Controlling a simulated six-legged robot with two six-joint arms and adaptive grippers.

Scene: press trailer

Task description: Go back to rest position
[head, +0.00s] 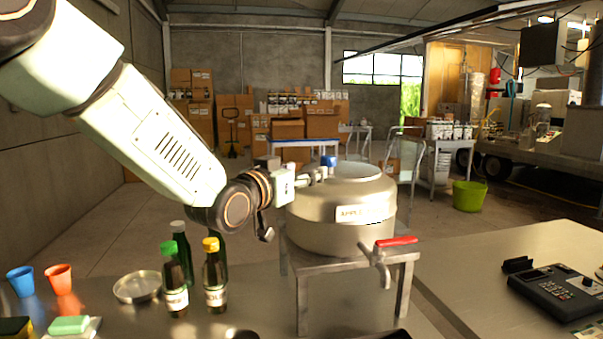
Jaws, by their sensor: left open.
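My left arm comes in from the upper left, and its left gripper (318,174) is open at the upper left rim of a round metal tank (325,225). The tank has a label on its front and stands on a metal stand. A small blue thing (328,161) shows right by the fingertips; I cannot tell whether they touch it. A tap with a red handle (396,241) is at the front of the stand. My right gripper is not in view.
Dark bottles, one with a green cap (173,278) and one with a yellow cap (214,275), stand left of the stand. A shallow metal dish (137,287), a blue cup (21,281) and an orange cup (59,279) are further left. A black card terminal (556,290) lies right.

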